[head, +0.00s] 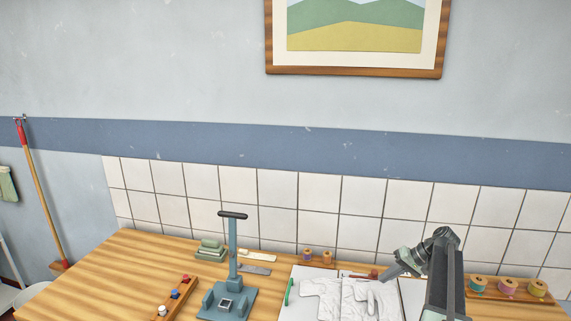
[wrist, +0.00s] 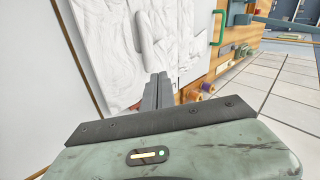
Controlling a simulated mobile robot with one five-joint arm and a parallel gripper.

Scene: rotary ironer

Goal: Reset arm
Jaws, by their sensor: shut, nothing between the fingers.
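My gripper (wrist: 160,80) is shut and empty in the wrist view, its two dark fingers together. In the head view my gripper (head: 386,271) is small and dark, at the end of my arm on the right, over the back of a white board (head: 284,309). A wrinkled white cloth (head: 335,299) lies on this board, and the cloth (wrist: 185,40) also shows beyond my fingers in the wrist view. I cannot tell how far above the board the fingers are.
A wooden table (head: 100,275) carries a blue-grey press stand (head: 233,262), stacked green pads (head: 210,247), a peg rack (head: 172,296) and a thread spool tray (head: 508,290). A green handle (head: 288,291) is at the board's left edge. The tiled wall (head: 270,195) stands close behind.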

